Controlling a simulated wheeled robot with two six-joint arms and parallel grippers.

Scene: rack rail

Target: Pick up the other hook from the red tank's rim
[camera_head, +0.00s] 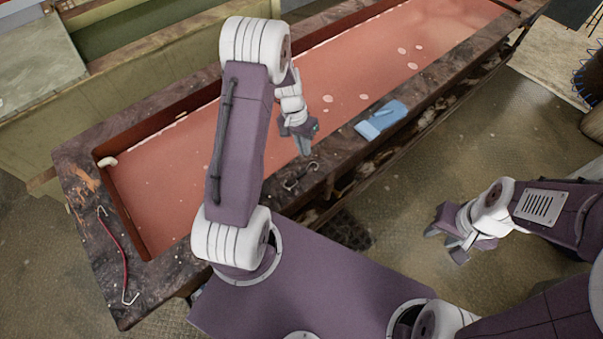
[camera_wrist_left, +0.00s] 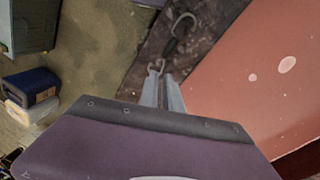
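A small dark hook (camera_head: 301,176) with bent metal ends lies on the red tank's near rim (camera_head: 335,163). It also shows in the left wrist view (camera_wrist_left: 171,44), just beyond the fingertips. My left gripper (camera_head: 304,150) points down above the rim, close to this hook. In the left wrist view its two fingers (camera_wrist_left: 164,88) stand a narrow gap apart, with nothing clearly held. Contact with the hook cannot be made out. A longer hook with a red shaft (camera_head: 124,250) lies on the rim's left end. My right gripper (camera_head: 446,245) is open and empty over the floor.
A blue cloth (camera_head: 381,119) lies on the near rim to the right of the dark hook. The tank holds reddish liquid (camera_head: 350,75) with pale floating spots. Floor at right is open.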

